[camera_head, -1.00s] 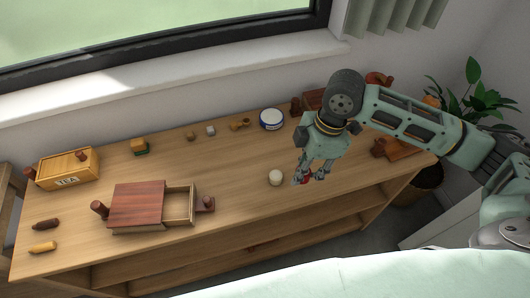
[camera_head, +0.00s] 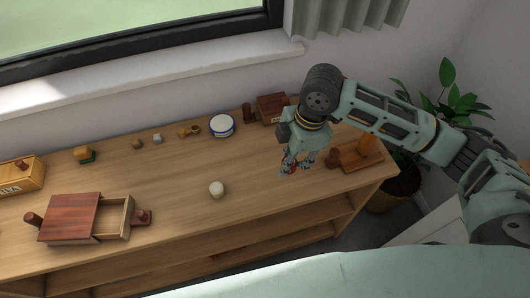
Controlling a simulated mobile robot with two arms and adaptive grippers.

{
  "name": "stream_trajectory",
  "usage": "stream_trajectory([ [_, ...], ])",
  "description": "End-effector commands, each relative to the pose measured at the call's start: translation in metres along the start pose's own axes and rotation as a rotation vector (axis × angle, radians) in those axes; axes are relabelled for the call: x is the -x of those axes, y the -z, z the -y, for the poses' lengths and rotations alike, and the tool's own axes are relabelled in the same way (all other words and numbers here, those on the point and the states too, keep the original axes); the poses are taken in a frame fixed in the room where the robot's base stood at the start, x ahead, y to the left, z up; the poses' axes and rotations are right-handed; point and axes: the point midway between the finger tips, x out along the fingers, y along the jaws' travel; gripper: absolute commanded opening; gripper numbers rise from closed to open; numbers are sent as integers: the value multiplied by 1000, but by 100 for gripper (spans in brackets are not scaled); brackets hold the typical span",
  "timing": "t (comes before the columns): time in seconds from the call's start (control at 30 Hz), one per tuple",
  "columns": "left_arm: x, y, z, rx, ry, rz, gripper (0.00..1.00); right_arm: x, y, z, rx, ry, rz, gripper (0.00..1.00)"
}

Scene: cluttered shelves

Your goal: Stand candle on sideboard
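The candle appears to be the short cream cylinder (camera_head: 216,189) standing upright on the wooden sideboard (camera_head: 170,235), towards its front edge. Nothing touches it. My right gripper (camera_head: 297,167) is to the right of the candle and clear of it, pointing down over the sideboard. Its fingers look apart with nothing visible between them; red patches show at the fingertips. My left gripper is out of view.
A drawer box (camera_head: 72,218) with its drawer pulled out stands at the left. An orange-brown stand (camera_head: 362,155) is at the right. The middle is clear.

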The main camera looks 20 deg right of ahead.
Motion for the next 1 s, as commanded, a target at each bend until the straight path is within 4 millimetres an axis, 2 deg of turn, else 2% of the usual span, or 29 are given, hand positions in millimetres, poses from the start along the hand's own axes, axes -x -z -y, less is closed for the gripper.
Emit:
stream_trajectory([
  [0.2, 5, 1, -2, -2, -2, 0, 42, -30, 5, -45, -3, 1, 0, 0],
  [0.4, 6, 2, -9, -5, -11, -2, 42, -50, 7, -74, -2, 0, -1, 0],
  [0.63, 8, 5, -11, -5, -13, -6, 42, -63, 6, -83, -1, 2, 0, 0],
  [0.83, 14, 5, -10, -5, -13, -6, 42, -91, 2, -81, -1, 2, 1, 0],
  [1.0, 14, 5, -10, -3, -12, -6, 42, -97, 1, -82, 0, -1, 0, 0],
])
